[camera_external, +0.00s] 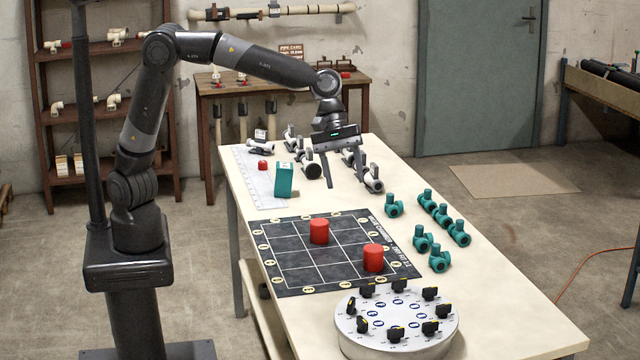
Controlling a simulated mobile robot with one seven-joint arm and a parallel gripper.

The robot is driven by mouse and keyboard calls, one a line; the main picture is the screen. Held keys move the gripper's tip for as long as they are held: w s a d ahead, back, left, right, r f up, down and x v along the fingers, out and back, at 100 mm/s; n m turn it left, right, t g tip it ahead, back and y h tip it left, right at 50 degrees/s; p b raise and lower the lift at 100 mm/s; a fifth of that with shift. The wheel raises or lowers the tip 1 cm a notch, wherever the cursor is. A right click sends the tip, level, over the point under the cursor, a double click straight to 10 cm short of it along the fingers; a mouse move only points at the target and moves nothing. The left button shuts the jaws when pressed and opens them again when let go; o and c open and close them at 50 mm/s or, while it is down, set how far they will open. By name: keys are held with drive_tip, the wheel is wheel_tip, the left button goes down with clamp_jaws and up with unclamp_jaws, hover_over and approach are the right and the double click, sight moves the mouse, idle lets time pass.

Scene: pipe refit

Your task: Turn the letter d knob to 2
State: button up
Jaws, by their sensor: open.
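A round white panel (375,342) stands at the near end of the table. Several black knobs with yellow marks sit around its rim, with blue round labels inside the ring. The letters and numbers are too small to read, so I cannot tell which knob is d or where it points. My gripper (345,178) is open, fingers pointing down, over the far part of the table among white pipe fittings. It is well away from the panel, and nothing shows held between its fingers.
A black grid mat (290,270) with two red cylinders (319,231) (373,257) lies between my gripper and the panel. Several teal valves (439,258) stand at the right. A teal block (284,180) stands at the far left. The table's front right corner is clear.

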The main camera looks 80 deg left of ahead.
drive_tip(key=s+d+f+m+y, duration=0.1)
drive_tip(key=d+f+m+y, duration=0.15)
drive_tip(key=d, duration=0.55)
drive_tip(key=s+d+f+m+y, duration=0.1)
drive_tip(key=d+f+m, duration=0.25)
drive_tip(key=d, duration=0.45)
drive_tip(key=m+t+y, duration=0.2)
drive_tip(key=m+t, duration=0.1)
drive_tip(key=m, duration=0.3)
approach(362, 319)
drive_tip(key=x, duration=0.8)
drive_tip(key=shift+w+f, duration=0.1)
drive_tip(key=shift+f, duration=0.3)
drive_tip(key=shift+c, duration=0.2)
drive_tip(key=c, duration=0.9)
